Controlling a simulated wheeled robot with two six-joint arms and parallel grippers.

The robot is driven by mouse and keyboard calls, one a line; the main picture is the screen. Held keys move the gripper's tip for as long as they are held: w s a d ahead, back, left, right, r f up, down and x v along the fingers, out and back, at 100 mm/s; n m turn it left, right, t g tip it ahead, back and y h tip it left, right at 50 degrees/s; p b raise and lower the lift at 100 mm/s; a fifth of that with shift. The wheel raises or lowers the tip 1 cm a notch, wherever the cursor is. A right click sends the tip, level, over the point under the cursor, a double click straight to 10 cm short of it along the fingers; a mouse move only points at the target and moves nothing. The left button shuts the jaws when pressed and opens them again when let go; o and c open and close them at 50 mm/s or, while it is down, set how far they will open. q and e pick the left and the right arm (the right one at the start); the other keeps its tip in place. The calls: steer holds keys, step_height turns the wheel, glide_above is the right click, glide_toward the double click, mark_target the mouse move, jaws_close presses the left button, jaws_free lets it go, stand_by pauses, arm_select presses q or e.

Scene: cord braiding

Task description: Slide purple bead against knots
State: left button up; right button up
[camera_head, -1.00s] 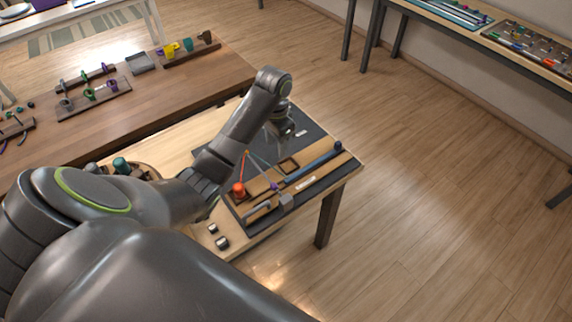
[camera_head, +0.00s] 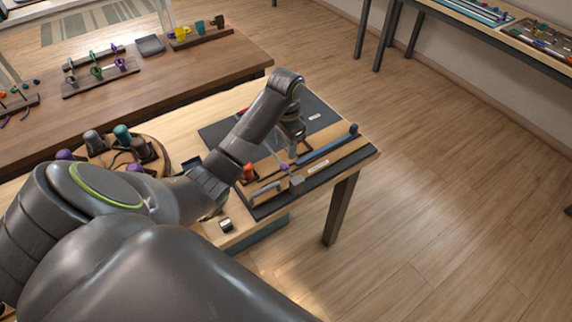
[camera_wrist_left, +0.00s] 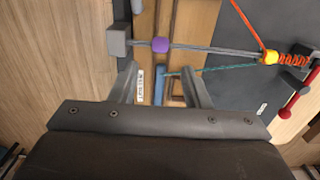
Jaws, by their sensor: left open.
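The purple bead (camera_wrist_left: 160,45) sits on a grey cord (camera_wrist_left: 215,50) in the left wrist view, near the grey block (camera_wrist_left: 118,40) at the cord's left end. At the cord's other end are a yellow piece (camera_wrist_left: 268,57) and an orange coiled piece (camera_wrist_left: 293,60). I cannot make out separate knots. The bead also shows small in the head view (camera_head: 284,167). My left gripper (camera_wrist_left: 160,70) is open, its fingertips just short of the bead and apart from it in the picture. The gripper also hangs over the board in the head view (camera_head: 296,154). My right gripper is out of view.
A blue bar (camera_head: 328,146) runs along the board's right part. An orange cord (camera_wrist_left: 246,20) and a teal cord (camera_wrist_left: 228,67) lead to the yellow piece. A red-handled part (camera_wrist_left: 291,103) is at right. A round wooden tray (camera_head: 163,163) stands left on the table.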

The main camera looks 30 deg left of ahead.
mark_target(286, 164)
arm_select(q)
step_height(286, 164, down, 3)
steer(key=shift+r+b, duration=0.1)
steer(key=shift+b, duration=0.6)
step_height(286, 164, down, 3)
steer(key=shift+f, duration=0.8)
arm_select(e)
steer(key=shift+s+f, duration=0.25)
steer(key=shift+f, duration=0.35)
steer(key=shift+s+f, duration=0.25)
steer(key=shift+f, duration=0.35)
arm_select(q)
jaws_close()
